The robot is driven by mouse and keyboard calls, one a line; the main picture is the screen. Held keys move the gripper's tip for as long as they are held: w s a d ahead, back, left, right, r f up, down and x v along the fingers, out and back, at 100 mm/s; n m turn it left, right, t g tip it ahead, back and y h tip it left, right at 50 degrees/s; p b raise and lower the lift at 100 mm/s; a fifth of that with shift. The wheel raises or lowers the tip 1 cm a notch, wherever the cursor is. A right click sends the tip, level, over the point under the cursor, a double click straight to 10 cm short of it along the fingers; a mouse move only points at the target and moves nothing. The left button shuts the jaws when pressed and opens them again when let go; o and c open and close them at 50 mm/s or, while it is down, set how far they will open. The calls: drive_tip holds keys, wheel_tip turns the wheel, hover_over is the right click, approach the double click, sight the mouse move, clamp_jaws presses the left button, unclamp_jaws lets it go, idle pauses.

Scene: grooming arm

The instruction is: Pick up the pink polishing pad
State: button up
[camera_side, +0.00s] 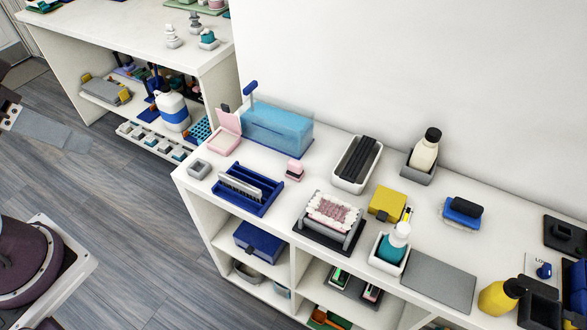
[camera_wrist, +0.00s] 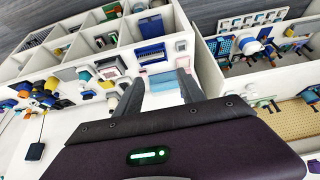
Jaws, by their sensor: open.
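A small pink block with a dark band (camera_side: 295,169) stands on the white counter, right of the blue slotted rack; it looks most like the polishing pad, but I cannot be sure. A pink open case (camera_side: 226,138) stands further left, and a pale pink ruffled piece (camera_side: 333,212) lies on a dark stand. My gripper (camera_wrist: 160,92) shows in the wrist view as two dark fingers, spread apart with nothing seen held between them. It is above the counter, apart from these things. I cannot clearly pick out the pad in the wrist view.
The blue slotted rack (camera_side: 247,189), a translucent blue box (camera_side: 277,128), a white tray of black bars (camera_side: 357,163) and a yellow block (camera_side: 387,204) crowd around the pink block. Bottles stand to the right. A grey mat (camera_side: 438,282) lies bare at the front.

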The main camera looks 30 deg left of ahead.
drive_tip(key=shift+w, duration=0.1)
drive_tip(key=n+g+h, duration=0.1)
drive_tip(key=n+g, duration=0.5)
drive_tip(key=n, duration=1.2)
hover_over(295, 162)
drive_tip(key=a, duration=0.1)
wheel_tip(295, 162, down, 27)
drive_tip(key=shift+f, duration=0.15)
drive_tip(key=f, duration=0.5)
drive_tip(key=d+f, duration=0.1)
drive_tip(key=f, duration=0.1)
drive_tip(key=shift+f, duration=0.15)
clamp_jaws()
